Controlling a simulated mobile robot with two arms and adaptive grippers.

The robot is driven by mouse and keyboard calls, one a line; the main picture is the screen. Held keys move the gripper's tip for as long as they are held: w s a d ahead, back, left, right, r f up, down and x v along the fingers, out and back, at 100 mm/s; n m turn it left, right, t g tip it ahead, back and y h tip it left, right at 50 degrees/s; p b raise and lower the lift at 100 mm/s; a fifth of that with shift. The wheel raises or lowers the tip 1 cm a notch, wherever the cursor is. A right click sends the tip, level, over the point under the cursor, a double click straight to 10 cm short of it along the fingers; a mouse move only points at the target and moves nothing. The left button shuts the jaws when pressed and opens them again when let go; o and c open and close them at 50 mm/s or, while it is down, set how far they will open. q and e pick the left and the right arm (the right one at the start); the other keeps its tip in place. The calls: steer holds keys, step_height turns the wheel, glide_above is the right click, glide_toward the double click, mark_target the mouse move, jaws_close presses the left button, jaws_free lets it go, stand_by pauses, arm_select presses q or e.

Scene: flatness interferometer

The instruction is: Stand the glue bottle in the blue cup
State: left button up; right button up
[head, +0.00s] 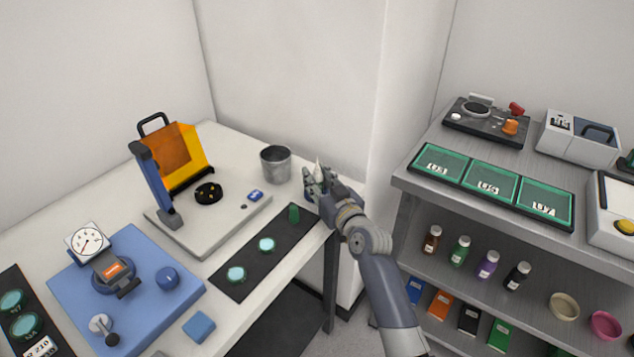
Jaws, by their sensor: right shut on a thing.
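My right gripper (316,182) is at the right rear of the white table, shut on a small bottle with a pale pointed tip (318,167). This looks like the glue bottle; its tip points up and the gripper fingers hide most of its body. A grey metallic-looking cup (276,164) stands on the table just left of the gripper, apart from it. No clearly blue cup shows. My left gripper is not in view.
A flat instrument with an orange shield (186,155) stands left of the cup. A blue dial-gauge base (130,290) is front left. A grey shelf (410,178) stands right.

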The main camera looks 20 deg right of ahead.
steer(key=o, duration=1)
steer(key=shift+f, duration=0.1)
steer(key=shift+r, duration=0.25)
steer(key=shift+s+d+f, duration=0.1)
steer(key=shift+s, duration=0.25)
steer(key=s, duration=0.3)
steer(key=s+d, duration=0.1)
steer(key=s, duration=0.7)
steer(key=shift+s+d+r+b, duration=0.1)
steer(key=shift+d+r+b, duration=0.2)
steer(key=shift+r+b, duration=0.05)
